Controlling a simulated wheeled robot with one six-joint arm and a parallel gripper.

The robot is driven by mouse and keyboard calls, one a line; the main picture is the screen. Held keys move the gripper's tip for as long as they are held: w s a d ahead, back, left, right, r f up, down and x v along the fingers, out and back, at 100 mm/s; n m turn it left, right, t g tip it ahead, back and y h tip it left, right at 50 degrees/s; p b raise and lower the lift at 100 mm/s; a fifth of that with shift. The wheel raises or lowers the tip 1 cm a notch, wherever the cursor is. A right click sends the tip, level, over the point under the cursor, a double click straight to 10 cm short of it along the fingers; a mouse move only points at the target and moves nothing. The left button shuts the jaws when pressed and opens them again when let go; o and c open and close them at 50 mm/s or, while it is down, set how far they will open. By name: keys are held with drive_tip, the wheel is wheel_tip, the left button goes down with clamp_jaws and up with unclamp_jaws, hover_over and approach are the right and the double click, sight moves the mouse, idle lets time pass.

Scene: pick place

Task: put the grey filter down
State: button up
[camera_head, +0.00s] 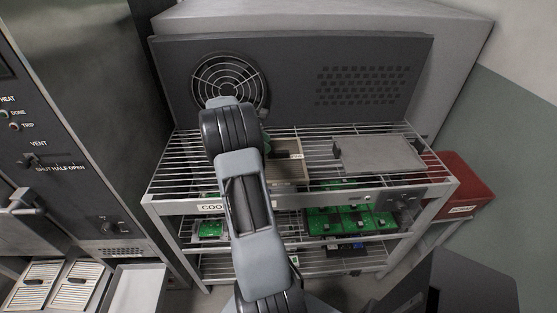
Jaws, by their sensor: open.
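I cannot tell for sure which thing is the grey filter. A flat grey panel (378,155) lies on the right part of the wire rack's top shelf (180,160). At the lower left are two pale ribbed pieces with grey parts on top, a left one (38,284) and a right one (82,282). My arm reaches up across the middle of the view and bends over the top shelf. My gripper is hidden behind the arm, so its jaws and anything between them do not show.
A tan open box (288,170) with a small label stands on the top shelf beside my arm. Green circuit boards (345,218) lie on the shelf below. A grey fan panel (370,85) rises behind the rack. A red box (462,182) stands at the right, a dark oven (95,130) at the left.

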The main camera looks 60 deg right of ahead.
sight(277, 151)
drive_tip(key=shift+p+x, duration=0.6)
drive_tip(key=shift+x, duration=2.5)
clamp_jaws()
